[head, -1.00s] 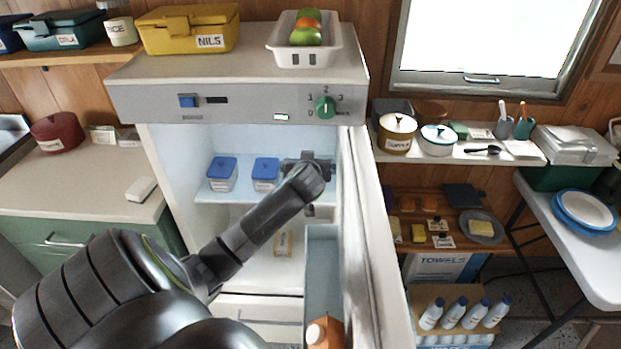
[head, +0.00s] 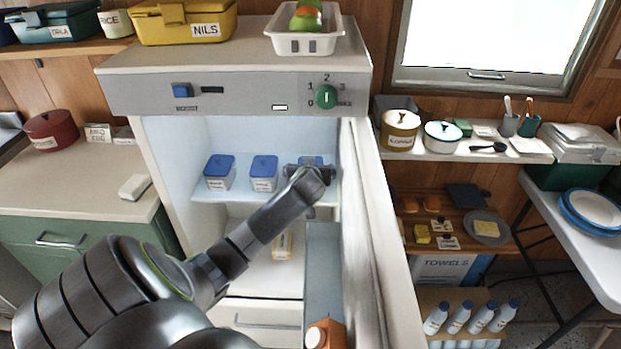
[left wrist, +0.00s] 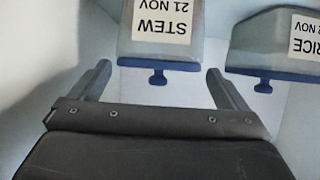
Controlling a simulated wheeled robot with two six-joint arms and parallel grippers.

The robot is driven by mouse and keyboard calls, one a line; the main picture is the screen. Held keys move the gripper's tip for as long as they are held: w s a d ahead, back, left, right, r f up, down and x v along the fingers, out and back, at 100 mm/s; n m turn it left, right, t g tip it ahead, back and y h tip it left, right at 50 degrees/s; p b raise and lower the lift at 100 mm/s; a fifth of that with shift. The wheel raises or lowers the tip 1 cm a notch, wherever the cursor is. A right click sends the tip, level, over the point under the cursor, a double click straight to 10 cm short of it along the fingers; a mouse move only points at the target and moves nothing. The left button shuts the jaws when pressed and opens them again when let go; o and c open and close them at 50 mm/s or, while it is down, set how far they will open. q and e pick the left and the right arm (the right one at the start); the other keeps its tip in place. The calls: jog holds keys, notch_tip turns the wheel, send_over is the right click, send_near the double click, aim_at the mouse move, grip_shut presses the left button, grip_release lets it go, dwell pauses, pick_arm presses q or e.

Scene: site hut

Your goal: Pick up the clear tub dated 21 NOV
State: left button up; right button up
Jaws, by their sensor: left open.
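The clear tub dated 21 NOV (left wrist: 160,38), labelled STEW, shows upside down in the left wrist view, with a blue lid. In the head view its blue lid (head: 311,160) is the rightmost of three on the fridge shelf, and its front is mostly hidden by my gripper. My left gripper (left wrist: 159,72) is open and empty, its fingers pointing at the tub with the lid's tab centred between them. In the head view the left gripper (head: 309,174) is inside the open fridge, in front of this tub. My right gripper is not in view.
A clear RICE tub (left wrist: 280,42) stands beside it, its day cut off; the head view shows the middle tub (head: 263,175) and left tub (head: 219,174). The open fridge door (head: 378,240) stands close right of my arm. An orange carton (head: 323,333) is in its rack.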

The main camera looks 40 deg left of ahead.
pick_arm(q)
jog(key=shift+x, duration=1.75)
jog(key=shift+f, duration=0.1)
jog(key=shift+c, duration=0.4)
jog(key=c, duration=1.1)
